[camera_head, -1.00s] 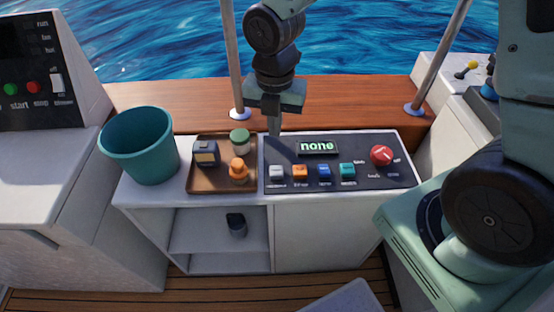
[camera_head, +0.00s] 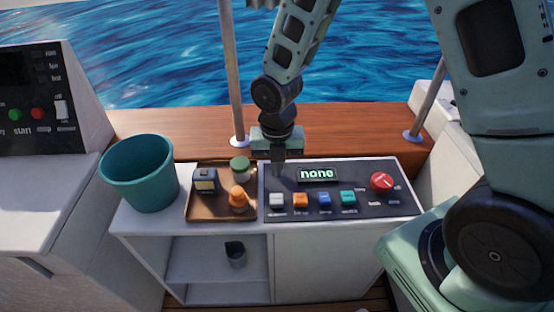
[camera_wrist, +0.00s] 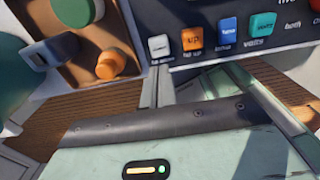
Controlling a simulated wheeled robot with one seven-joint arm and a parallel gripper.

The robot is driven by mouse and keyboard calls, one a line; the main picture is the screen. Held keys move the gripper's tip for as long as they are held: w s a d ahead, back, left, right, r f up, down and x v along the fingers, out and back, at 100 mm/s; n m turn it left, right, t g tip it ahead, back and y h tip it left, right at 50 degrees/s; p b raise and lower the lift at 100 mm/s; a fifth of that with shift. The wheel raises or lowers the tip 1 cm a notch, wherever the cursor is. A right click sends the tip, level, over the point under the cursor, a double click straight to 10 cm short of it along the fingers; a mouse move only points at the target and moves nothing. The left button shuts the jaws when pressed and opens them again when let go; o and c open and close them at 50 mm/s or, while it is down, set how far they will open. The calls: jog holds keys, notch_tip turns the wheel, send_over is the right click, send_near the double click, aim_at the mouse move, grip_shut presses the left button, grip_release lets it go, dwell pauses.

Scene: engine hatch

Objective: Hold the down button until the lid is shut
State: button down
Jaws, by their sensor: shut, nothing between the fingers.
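The control panel (camera_head: 390,207) is dark, with a row of white, orange, blue and teal buttons. The white button (camera_head: 277,200) is at the left end; in the wrist view (camera_wrist: 159,46) its small label seems to read "down". The orange button (camera_head: 300,200) beside it is marked "up" in the wrist view. My gripper (camera_head: 277,174) is shut and empty, pointing down just behind the white button in the head view. In the wrist view its fingertips (camera_wrist: 160,80) are close to that button; I cannot tell if they touch. The display (camera_head: 317,174) reads "none". I cannot make out the lid.
A brown tray (camera_head: 208,214) left of the panel holds a dark box, a green-lidded jar and an orange item. A teal bucket (camera_head: 140,185) stands at the left. A red knob (camera_head: 381,181) is at the panel's right end. A metal post (camera_head: 232,80) rises behind.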

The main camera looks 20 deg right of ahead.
aim_at(277, 198)
notch_tip(277, 198, down, 9)
dwell(0.3)
